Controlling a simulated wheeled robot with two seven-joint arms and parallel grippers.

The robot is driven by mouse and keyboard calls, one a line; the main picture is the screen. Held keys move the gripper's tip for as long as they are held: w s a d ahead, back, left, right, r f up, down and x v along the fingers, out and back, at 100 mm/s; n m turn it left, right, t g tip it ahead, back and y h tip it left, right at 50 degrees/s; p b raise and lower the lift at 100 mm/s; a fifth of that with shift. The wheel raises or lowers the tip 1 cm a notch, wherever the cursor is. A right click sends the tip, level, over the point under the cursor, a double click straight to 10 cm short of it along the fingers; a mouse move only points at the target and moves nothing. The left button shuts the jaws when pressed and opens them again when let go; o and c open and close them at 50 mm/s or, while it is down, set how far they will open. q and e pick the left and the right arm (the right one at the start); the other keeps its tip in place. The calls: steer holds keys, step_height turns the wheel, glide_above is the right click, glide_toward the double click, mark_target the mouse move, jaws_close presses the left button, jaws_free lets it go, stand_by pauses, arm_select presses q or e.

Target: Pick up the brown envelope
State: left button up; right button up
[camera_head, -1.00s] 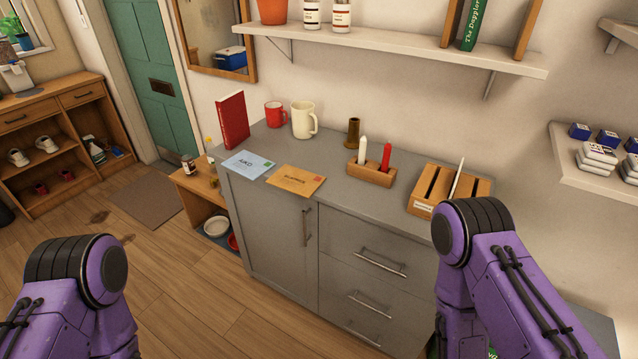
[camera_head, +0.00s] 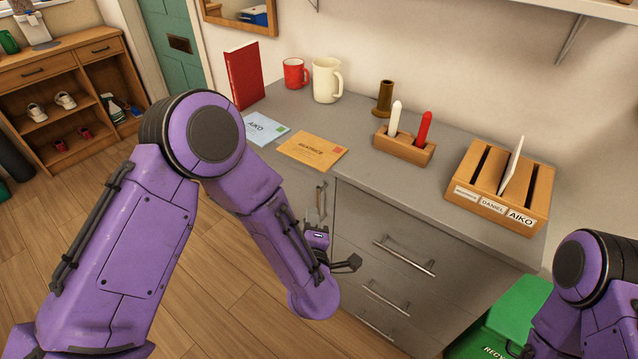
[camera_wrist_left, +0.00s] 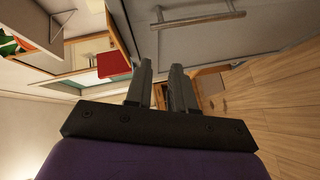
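The brown envelope (camera_head: 312,151) lies flat on the grey counter (camera_head: 365,185), near its front edge, with a name and a small stamp on it. A light blue envelope (camera_head: 263,129) marked AIKO lies just left of it. My left gripper (camera_head: 345,255) is in front of the cabinet, below the counter top and apart from the envelope. In the left wrist view, its two fingers (camera_wrist_left: 161,70) stand apart with nothing between them. My right gripper is out of view; only part of that arm shows at the lower right.
A red book (camera_head: 244,76), a red mug (camera_head: 295,73) and a cream mug (camera_head: 326,80) stand behind the envelopes. A wooden candle holder (camera_head: 404,148) and a letter sorter (camera_head: 500,185) stand to the right. Drawer handles (camera_head: 404,256) stick out in front. A green bin (camera_head: 505,315) stands lower right.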

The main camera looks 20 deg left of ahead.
mark_target(316, 168)
arm_select(q)
step_height(316, 168, up, 6)
steer(key=w+d+n+t+y, duration=0.1)
steer(key=w+d+n+y, duration=0.15)
steer(key=n, duration=0.25)
steer(key=shift+m, duration=0.3)
steer(key=b+x, duration=0.1)
steer(key=x, duration=0.8)
steer(key=shift+w+a+f+b, duration=0.2)
steer(key=shift+b, duration=0.2)
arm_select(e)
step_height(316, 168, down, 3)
